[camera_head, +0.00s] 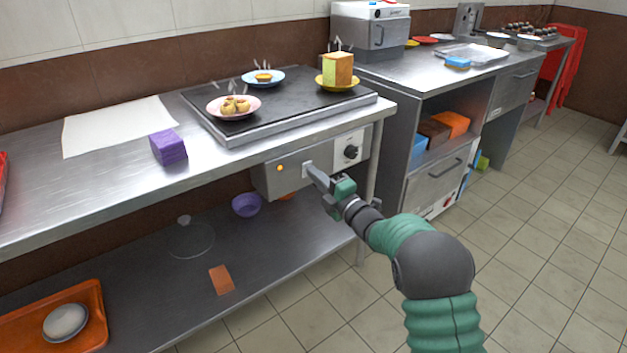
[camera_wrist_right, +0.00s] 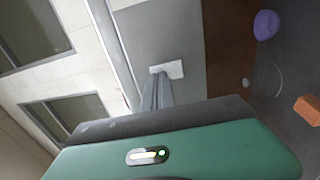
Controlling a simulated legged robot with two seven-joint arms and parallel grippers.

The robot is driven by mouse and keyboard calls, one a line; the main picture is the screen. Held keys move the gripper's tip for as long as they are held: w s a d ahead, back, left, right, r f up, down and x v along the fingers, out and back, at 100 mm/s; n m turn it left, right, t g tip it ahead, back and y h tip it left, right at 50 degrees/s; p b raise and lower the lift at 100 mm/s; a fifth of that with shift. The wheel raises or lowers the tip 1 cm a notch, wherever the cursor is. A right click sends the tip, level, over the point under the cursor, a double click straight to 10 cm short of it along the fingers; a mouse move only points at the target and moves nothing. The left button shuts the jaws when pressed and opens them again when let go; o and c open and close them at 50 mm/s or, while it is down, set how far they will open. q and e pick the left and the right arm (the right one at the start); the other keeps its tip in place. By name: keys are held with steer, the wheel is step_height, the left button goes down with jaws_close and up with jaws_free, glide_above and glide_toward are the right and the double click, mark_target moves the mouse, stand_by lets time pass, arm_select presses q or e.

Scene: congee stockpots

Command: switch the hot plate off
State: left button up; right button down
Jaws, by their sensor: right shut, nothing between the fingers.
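The hot plate (camera_head: 290,101) is a black slab in a steel frame on the counter, with steaming food on it. Its steel control box (camera_head: 262,180) hangs under the counter's front edge. The box carries an orange light (camera_head: 280,168) that looks lit, a pale switch (camera_head: 305,171) and a black knob (camera_head: 351,152) on a white panel. My right gripper (camera_head: 313,168) is shut and empty, its fingertips at the switch. In the wrist view the fingertips (camera_wrist_right: 160,80) overlap the white switch plate (camera_wrist_right: 173,69); I cannot tell whether they touch. My left gripper is out of view.
A pink plate (camera_head: 216,108), a blue plate (camera_head: 250,78) and a yellow plate (camera_head: 322,83) stand on the hot plate. A purple block (camera_head: 168,148) sits on the counter at left. The lower shelf (camera_head: 270,258) holds a purple bowl (camera_head: 246,205) and an orange tray (camera_head: 92,335).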

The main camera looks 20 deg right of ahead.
steer(key=shift+w, duration=0.45)
steer(key=shift+a+r, duration=0.1)
